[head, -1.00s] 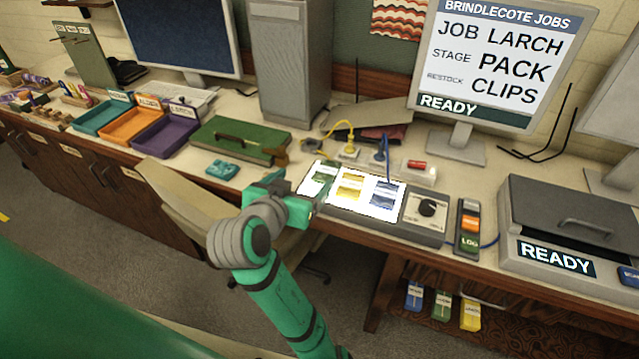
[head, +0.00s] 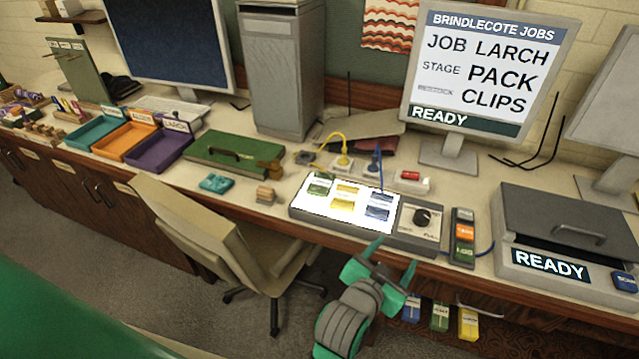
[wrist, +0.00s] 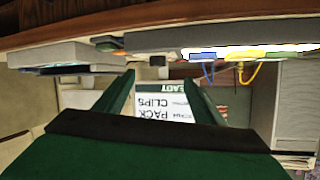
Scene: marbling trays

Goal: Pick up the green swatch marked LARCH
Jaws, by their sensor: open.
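A small green swatch (head: 320,186) lies at the back left of the lit white panel (head: 300,207), beside yellow and blue swatches. Its label is too small to read. My gripper (head: 396,253) is open and empty, low in front of the table's edge and right of the green swatch, well apart from it. In the wrist view my two fingers (wrist: 158,82) stand apart with nothing between them. That view is upside down, with the panel's edge and a thin green strip, which looks like the swatch, at upper right.
A grey dial box (head: 425,232) joins the panel's right end. A wooden block (head: 265,195) and a teal item (head: 216,183) lie to its left. Yellow (head: 343,157) and blue cables rise behind it. A chair (head: 205,240) stands in front; several coloured tags hang below the table at right.

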